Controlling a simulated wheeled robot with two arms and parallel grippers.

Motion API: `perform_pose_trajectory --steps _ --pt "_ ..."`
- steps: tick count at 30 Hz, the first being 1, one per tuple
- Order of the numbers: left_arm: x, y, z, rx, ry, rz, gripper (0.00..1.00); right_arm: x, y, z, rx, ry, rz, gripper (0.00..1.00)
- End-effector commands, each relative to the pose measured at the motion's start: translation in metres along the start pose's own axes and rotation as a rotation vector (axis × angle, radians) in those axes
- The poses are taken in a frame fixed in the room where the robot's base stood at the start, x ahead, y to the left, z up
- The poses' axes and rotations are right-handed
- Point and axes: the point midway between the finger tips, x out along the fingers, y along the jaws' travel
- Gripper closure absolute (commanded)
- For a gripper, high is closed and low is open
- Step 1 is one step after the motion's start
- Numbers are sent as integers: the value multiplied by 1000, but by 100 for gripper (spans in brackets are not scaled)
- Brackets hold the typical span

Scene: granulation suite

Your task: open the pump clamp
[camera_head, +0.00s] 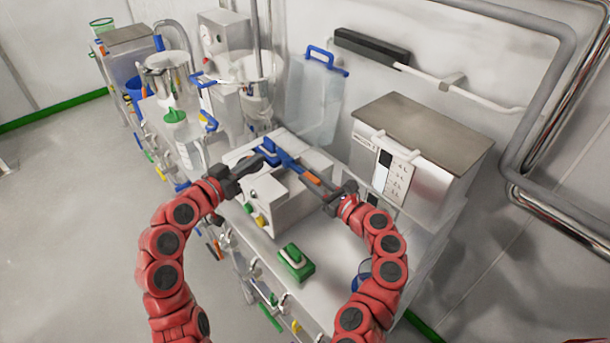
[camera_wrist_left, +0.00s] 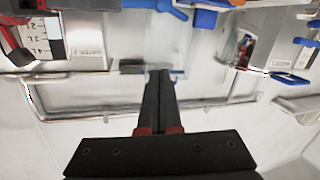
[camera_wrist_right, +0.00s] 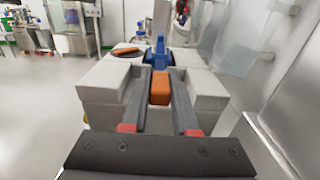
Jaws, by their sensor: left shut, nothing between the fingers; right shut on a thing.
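The pump (camera_head: 275,205) is a white box on the bench, with a blue clamp lever (camera_head: 284,157) across its top. The lever ends in an orange handle (camera_head: 311,178). My right gripper (camera_head: 328,197) is shut on this handle. In the right wrist view the orange handle (camera_wrist_right: 160,88) sits between the two fingers, with the blue clamp part (camera_wrist_right: 157,52) beyond. My left gripper (camera_head: 256,165) is shut and empty, over the left side of the pump, near the lever's far end. Its closed fingers (camera_wrist_left: 160,76) show in the left wrist view.
A green and white object (camera_head: 296,261) lies on the bench in front of the pump. A steel-topped cabinet (camera_head: 420,140) with a marked front stands at the right. Clear vessels (camera_head: 258,85) and a translucent blue-handled container (camera_head: 318,95) stand behind. Pipes run along the wall.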

Motion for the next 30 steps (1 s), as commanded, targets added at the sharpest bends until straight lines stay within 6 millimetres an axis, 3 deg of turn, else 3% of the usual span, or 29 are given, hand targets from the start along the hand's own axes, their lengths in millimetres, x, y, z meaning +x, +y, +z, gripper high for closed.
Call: perform_pose_trajectory --steps 3,6,13,17,27,30 --pt "-5 32 1 72 -84 120 100 0 1 -2 1 4 2 100" --pt "-10 50 3 121 -137 190 100 0 1 -2 1 4 2 100" --pt "-7 66 9 160 -180 245 100 0 1 -2 0 4 2 100" --pt "12 72 13 160 -180 247 100 0 1 -2 0 4 2 100" --pt "81 87 26 158 -179 246 100 0 1 -2 0 3 2 100" --pt "83 83 42 157 -178 239 100 0 1 -2 0 3 2 100"
